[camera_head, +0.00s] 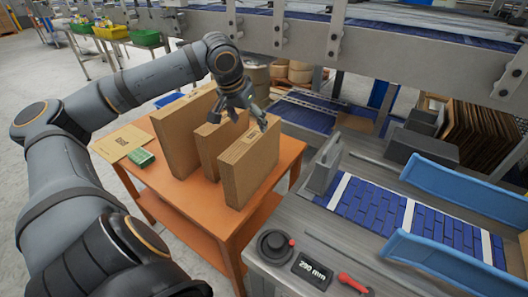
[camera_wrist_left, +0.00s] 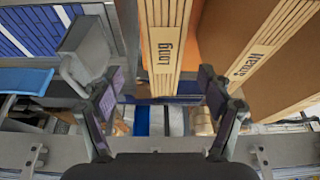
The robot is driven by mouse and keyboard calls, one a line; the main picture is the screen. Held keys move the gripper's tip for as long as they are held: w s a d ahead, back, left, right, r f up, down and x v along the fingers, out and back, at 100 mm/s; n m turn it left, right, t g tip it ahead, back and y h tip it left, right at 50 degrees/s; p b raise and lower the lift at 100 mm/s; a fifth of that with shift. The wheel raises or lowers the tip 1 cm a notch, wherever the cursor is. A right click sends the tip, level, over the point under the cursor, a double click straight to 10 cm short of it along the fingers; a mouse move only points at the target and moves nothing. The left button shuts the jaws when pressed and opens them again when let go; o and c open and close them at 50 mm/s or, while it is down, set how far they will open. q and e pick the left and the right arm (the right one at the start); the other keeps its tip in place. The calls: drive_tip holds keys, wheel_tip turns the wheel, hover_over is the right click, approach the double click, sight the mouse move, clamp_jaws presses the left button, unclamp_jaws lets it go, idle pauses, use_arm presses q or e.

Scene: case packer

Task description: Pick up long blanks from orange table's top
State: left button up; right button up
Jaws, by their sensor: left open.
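Several stacks of cardboard blanks stand on edge on the orange table (camera_head: 200,215). The stack labelled "Long" (camera_wrist_left: 163,60) is the one nearest the conveyor; in the head view it is the front right stack (camera_head: 248,172). The stack labelled "Small" (camera_wrist_left: 245,65) is beside it. A taller stack (camera_head: 178,140) stands at the left. My left gripper (camera_head: 248,120) is open and empty above the front right stack. In the left wrist view the long blanks show in line with the gap between its fingers (camera_wrist_left: 162,88). My right gripper is out of view.
A green box (camera_head: 140,158) and a brown sheet (camera_head: 122,143) lie at the table's left. To the right is the machine with a blue conveyor (camera_head: 375,210), blue side guides (camera_head: 455,185), a black knob (camera_head: 275,246) and a red lever (camera_head: 352,282). A metal frame crosses behind.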

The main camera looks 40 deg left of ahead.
sight(251, 136)
use_arm(q)
wheel_tip(251, 136, down, 2)
drive_tip(key=shift+a+f+p, duration=0.1)
drive_tip(key=shift+a+p, duration=0.05)
drive_tip(key=shift+p, duration=0.95)
drive_tip(key=shift+p+x, duration=0.3)
drive_tip(key=shift+x, duration=0.6)
drive_tip(key=shift+w+f, duration=0.25)
drive_tip(key=shift+f, duration=0.4)
drive_tip(key=x, duration=0.4)
drive_tip(key=shift+s+a+b, duration=0.1)
drive_tip(key=shift+a+b, duration=0.2)
drive_tip(key=shift+b, duration=0.05)
drive_tip(key=shift+w+d+f, duration=0.1)
drive_tip(key=shift+w+f, duration=0.15)
drive_tip(key=shift+f, duration=0.15)
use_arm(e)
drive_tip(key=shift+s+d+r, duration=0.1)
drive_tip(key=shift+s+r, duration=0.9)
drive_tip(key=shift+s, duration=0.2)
